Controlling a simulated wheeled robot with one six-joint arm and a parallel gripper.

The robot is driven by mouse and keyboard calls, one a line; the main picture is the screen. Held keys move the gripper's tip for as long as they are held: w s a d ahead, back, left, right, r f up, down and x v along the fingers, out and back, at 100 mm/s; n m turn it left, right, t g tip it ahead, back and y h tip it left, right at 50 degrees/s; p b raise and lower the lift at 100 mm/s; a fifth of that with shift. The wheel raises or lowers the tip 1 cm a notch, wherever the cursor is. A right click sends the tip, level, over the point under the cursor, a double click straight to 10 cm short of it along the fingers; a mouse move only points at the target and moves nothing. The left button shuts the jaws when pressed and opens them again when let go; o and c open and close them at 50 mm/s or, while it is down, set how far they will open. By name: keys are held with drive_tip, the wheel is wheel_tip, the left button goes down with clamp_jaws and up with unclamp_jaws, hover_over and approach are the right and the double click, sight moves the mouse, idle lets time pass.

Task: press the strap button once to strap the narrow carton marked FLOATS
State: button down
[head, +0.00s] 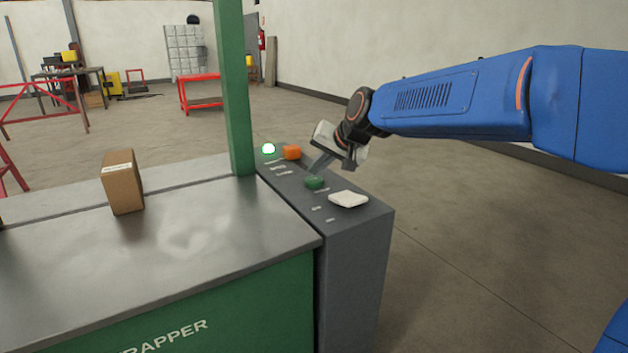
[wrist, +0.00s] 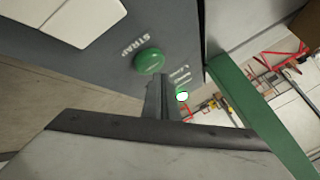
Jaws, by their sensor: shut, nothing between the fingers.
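The narrow brown carton (head: 122,182) stands upright on the metal top of the strapper (head: 200,240), left of the green post. Its label is too small to read. The green strap button (head: 314,182) is on the dark grey control panel; in the wrist view the green button (wrist: 150,61) sits beside the word STRAP. My gripper (head: 312,172) is shut and empty, with its fingertips close to the green button. In the wrist view my fingers (wrist: 160,82) point at the panel just below the button. I cannot tell whether they touch it.
The panel also carries a white pad (head: 348,199), an orange button (head: 291,152) and a lit green-white lamp (head: 268,149). A green post (head: 234,90) rises between the carton and the panel. Open floor lies right of the panel.

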sight(317, 181)
drive_tip(key=shift+f, duration=0.3)
drive_tip(key=shift+f, duration=0.5)
idle(0.9)
drive_tip(key=shift+r, duration=0.95)
drive_tip(key=shift+r, duration=0.1)
drive_tip(key=shift+r, duration=2.4)
